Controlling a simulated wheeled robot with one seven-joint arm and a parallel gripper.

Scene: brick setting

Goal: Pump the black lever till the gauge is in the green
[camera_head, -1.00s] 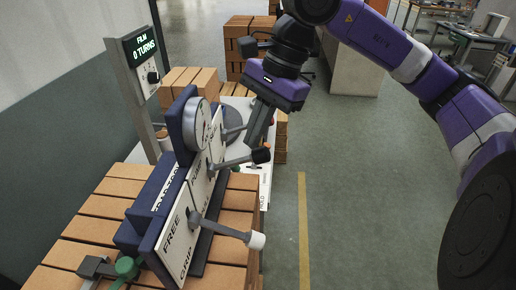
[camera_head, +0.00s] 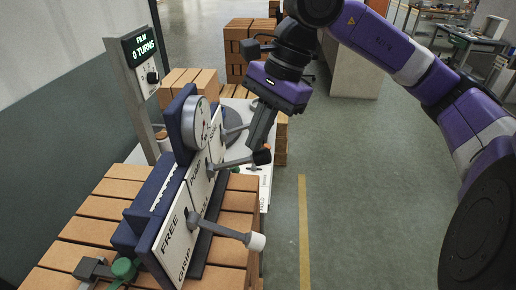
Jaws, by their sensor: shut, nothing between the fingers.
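The black lever (camera_head: 239,160) is a grey rod with a black knob, sticking out to the right from the white panel of a blue machine (camera_head: 157,200). The round gauge (camera_head: 200,122) sits on top of the machine, seen nearly edge-on, so its needle and green zone cannot be read. My gripper (camera_head: 255,146) is shut and points down, its fingertips close to the black knob. I cannot tell whether they touch it.
A second lever with a white knob (camera_head: 256,241) sticks out nearer, beside the word FREE. A display post (camera_head: 141,48) reads FILM 0 TURNS. A green-knobbed clamp (camera_head: 124,268) sits at the front left.

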